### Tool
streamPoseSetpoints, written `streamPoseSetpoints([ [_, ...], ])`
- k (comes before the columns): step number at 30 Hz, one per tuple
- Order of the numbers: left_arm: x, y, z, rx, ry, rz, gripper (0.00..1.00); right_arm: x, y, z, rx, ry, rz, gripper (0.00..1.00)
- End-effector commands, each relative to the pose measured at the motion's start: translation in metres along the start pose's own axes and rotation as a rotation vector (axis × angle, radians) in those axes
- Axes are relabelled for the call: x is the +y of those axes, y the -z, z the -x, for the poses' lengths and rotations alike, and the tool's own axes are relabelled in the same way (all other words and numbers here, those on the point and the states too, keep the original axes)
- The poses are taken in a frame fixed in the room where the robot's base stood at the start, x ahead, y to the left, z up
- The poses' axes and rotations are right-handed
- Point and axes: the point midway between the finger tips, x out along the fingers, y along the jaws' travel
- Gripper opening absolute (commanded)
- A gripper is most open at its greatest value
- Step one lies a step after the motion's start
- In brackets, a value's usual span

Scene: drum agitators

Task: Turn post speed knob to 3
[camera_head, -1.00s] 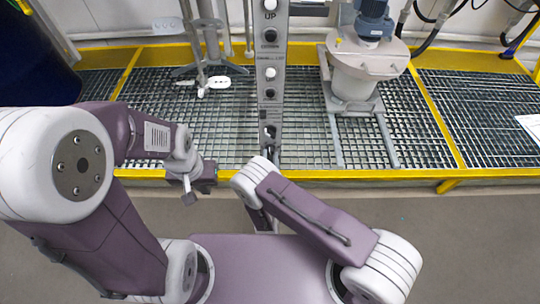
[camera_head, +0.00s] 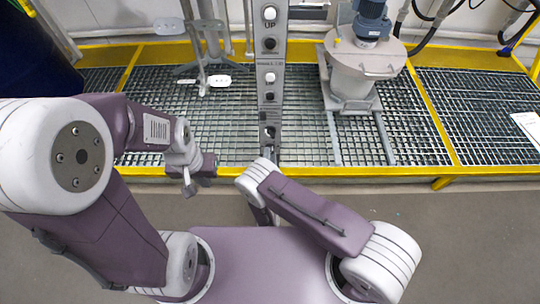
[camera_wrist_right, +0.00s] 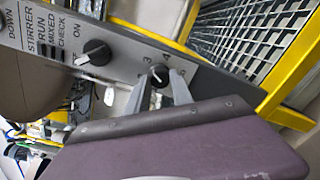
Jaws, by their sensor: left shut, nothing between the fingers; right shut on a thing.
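The post speed knob (camera_wrist_right: 158,74) is a small black dial on the grey control post, seen in the right wrist view with the numbers 3, 4 and 5 around its upper side. My right gripper (camera_wrist_right: 160,84) is shut on it, one finger on each side. A pale mark shows on the knob, but I cannot tell which number it points to. In the head view the grey post (camera_head: 271,90) stands upright, and my right wrist hides the gripped knob. My left gripper (camera_head: 189,188) is shut and empty, left of the post.
A second black knob (camera_wrist_right: 94,54) with a white pointer sits beside the speed knob, near "ON". A drum agitator motor and white vessel (camera_head: 352,72) stand right of the post. A stirrer stand (camera_head: 208,65) is on its left. A yellow-edged grating (camera_head: 420,120) lies below.

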Motion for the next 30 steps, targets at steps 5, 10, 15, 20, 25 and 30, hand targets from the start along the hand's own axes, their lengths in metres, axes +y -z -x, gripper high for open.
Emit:
streamPoseSetpoints([
  [5, 0.0, 0.0001, 0.0011, 0.0, 0.0, 0.0, 0.0, -0.0001, -0.0005, -0.0002, -0.001, 0.0, -0.016, 0.0],
  [10, 0.0, 0.0001, 0.001, 0.0, 0.0, 0.0, 0.0, -0.0003, -0.0005, -0.0002, -0.001, 0.001, -0.018, 0.0],
  [15, 0.0, 0.0001, 0.001, 0.0, 0.0, 0.0, 0.0, -0.0003, -0.0005, -0.0002, -0.001, 0.001, -0.017, 0.0],
  [20, 0.0, 0.0001, 0.0009, 0.0, 0.0, 0.0, 0.0, -0.0002, -0.0004, -0.0001, -0.001, 0.001, -0.017, 0.49],
  [25, 0.0, 0.0001, 0.0009, 0.0, 0.0, 0.0, 0.0, -0.0002, -0.0003, -0.0001, 0.0, 0.001, -0.016, 0.49],
  [30, 0.0, -0.0001, -0.0018, 0.0, 0.0, 0.0, 0.0, 0.0022, 0.0044, -0.0009, -0.003, 0.001, -0.016, 0.49],
])
